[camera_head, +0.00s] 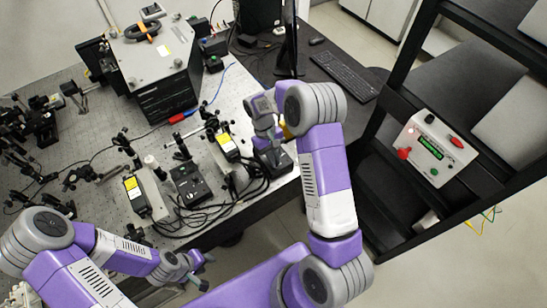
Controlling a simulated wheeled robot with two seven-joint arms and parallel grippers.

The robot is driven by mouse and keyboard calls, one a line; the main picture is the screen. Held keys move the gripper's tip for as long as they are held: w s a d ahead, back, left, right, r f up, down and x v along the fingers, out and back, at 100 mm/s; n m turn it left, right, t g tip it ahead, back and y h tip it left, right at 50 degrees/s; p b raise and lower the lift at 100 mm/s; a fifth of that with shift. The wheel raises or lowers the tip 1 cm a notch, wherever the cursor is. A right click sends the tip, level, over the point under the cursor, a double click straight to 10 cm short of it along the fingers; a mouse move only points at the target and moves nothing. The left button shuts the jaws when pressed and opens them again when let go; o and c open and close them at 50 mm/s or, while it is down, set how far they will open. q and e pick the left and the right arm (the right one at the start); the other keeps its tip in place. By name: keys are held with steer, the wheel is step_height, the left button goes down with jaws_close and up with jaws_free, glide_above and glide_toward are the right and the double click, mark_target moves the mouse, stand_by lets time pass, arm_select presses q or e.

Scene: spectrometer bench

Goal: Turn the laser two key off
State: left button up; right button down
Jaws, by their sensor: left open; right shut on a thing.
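My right gripper (272,138) reaches down over a small dark controller box (275,164) at the bench's right edge. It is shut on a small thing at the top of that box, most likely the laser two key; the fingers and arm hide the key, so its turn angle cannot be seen. A similar dark controller box (190,188) stands to the left, with no gripper at it. My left gripper (198,272) is open and empty, low in front of the bench and apart from everything.
Black cables (215,213) lie in loops between the two boxes. Yellow-labelled laser modules (134,190) and optics mounts stand nearby. A large grey-topped unit (150,55) is behind. A rack with a white instrument (429,150) stands at right.

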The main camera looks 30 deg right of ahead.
steer(key=shift+w, duration=0.1)
steer(key=c, duration=1.3)
jaws_free()
steer(key=shift+o, duration=0.2)
steer(key=v, duration=0.7)
steer(key=shift+r, duration=0.35)
